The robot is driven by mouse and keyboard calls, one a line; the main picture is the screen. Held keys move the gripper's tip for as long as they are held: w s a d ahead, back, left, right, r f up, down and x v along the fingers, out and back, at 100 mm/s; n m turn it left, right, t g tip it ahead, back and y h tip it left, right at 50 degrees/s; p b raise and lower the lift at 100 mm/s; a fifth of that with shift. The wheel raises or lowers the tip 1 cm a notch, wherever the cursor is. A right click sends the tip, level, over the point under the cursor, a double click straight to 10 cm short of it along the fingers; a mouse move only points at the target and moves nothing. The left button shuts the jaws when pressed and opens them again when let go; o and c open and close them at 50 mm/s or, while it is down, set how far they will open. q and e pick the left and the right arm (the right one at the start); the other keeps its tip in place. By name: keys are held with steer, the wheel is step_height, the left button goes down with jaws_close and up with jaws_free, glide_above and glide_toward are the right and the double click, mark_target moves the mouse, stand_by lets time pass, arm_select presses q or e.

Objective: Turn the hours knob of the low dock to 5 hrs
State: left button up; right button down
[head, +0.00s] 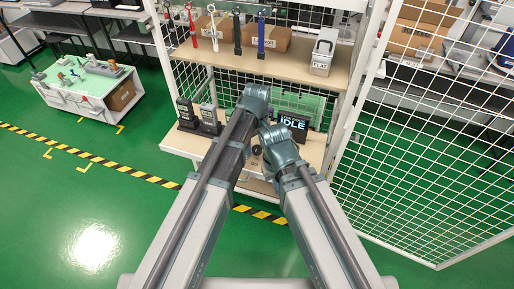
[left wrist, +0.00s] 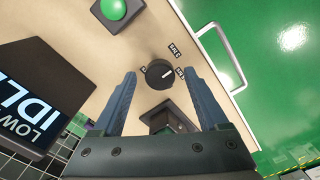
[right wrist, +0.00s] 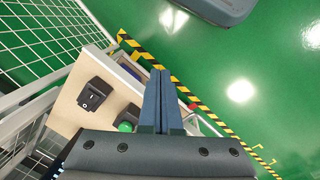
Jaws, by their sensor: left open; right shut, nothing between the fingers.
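The round black hours knob (left wrist: 159,74) sits on the beige shelf board in the left wrist view, with small labels around it too small to read surely. Its light pointer mark faces right, toward the right-hand label. My left gripper (left wrist: 160,67) is open, with the knob between its fingertips in the picture; I cannot tell whether they touch it. The low dock's dark display (left wrist: 30,105) reads IDLE and also shows in the head view (head: 292,125). My right gripper (right wrist: 160,75) is shut and empty, over the shelf's edge area.
A green button (left wrist: 114,8) and a black switch block (left wrist: 168,121) stand near the knob. A white handle (left wrist: 222,58) projects from the shelf's edge. Several handheld testers (head: 210,120) stand left on the shelf. White mesh panels (head: 430,150) flank the right.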

arm_select(q)
jaws_close()
steer(key=shift+m, duration=0.3)
steer(key=m, duration=1)
steer(key=shift+m, duration=0.7)
stand_by(0.4)
